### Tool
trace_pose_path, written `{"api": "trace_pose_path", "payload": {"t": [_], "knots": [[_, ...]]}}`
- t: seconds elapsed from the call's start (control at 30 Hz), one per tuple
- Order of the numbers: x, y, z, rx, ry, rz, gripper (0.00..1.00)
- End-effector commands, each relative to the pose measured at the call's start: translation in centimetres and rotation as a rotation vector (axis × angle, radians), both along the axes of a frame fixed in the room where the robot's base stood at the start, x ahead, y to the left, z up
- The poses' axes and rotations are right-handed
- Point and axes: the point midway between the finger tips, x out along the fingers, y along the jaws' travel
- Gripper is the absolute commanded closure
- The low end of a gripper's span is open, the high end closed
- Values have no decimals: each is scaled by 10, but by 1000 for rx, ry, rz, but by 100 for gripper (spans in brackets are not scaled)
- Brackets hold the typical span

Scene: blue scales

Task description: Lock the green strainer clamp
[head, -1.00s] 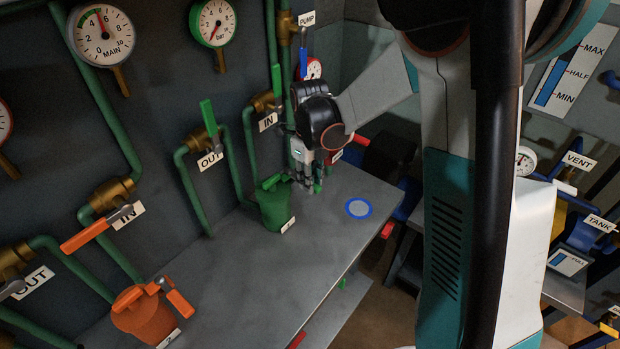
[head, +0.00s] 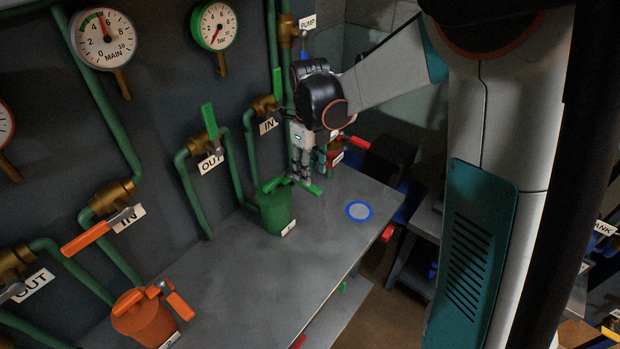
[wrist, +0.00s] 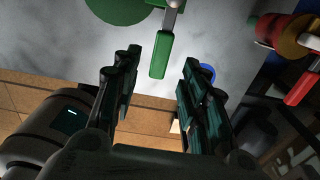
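The green strainer (head: 275,215) stands on the grey bench, with a tag at its foot. Its green clamp handle (head: 311,188) sticks out to the right from the top. In the wrist view the green handle (wrist: 160,55) hangs from a grey metal link, and part of the round green lid (wrist: 115,8) shows at the top edge. My gripper (head: 312,177) is just above the handle. In the wrist view my gripper (wrist: 158,68) is open, its fingers on either side of the handle's end with gaps on both sides. Nothing is held.
An orange strainer (head: 145,318) with its own clamp stands at the front left. Green pipes and valves with green levers (head: 208,120) line the wall behind. A red-handled fitting (head: 352,143) is just beyond my gripper. A blue ring mark (head: 348,212) lies on clear bench to the right.

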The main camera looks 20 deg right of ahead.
Motion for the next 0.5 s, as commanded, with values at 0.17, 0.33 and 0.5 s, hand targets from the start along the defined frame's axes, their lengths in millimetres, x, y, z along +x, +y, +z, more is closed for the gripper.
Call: {"api": "trace_pose_path", "payload": {"t": [0.17,0.33,0.5], "knots": [[0,0,36,0,0,0,60],[0,0,58,0,0,0,60],[0,0,67,0,0,0,60]]}}
